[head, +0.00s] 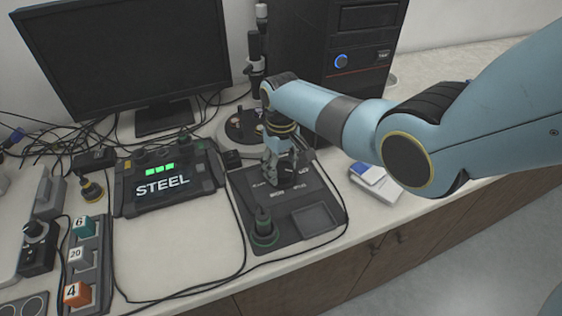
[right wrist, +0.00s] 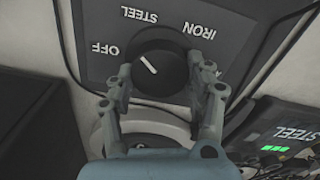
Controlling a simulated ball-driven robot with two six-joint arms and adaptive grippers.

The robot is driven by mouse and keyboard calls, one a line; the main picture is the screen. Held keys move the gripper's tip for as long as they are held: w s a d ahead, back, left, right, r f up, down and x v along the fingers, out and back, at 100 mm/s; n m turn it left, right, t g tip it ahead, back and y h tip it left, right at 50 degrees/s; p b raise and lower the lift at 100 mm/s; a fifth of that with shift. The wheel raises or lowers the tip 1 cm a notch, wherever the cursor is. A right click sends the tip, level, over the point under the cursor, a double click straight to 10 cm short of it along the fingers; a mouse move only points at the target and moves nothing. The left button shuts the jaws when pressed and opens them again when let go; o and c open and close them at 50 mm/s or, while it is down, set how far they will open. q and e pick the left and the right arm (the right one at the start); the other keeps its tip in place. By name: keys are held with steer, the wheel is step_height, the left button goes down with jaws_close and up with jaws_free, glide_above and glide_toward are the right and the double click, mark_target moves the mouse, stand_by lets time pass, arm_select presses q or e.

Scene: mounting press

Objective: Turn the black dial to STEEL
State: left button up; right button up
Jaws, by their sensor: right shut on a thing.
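The black dial (right wrist: 160,78) sits on a dark panel (head: 250,208) with the labels OFF, STEEL and IRON. In the right wrist view its white mark points up-left, between OFF (right wrist: 105,49) and STEEL (right wrist: 139,16). My right gripper (right wrist: 160,85) has one finger on each side of the dial and is shut on it. In the head view the right gripper (head: 284,168) comes down onto the panel and mostly hides the dial. My left gripper is not in view.
A display (head: 167,182) left of the panel reads STEEL with green bars lit. A green-and-black knob (head: 263,228) stands at the panel's front. A monitor (head: 125,50) and computer tower (head: 345,55) stand behind. Numbered blocks (head: 77,258) are at left; a white-and-blue box (head: 375,181) is right.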

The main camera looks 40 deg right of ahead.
mark_target(282, 168)
steer(key=shift+m+p, duration=0.6)
steer(key=shift+m, duration=1.3)
steer(key=o, duration=1.2)
steer(key=shift+r, duration=0.1)
step_height(282, 168, up, 12)
steer(key=shift+f, duration=0.1)
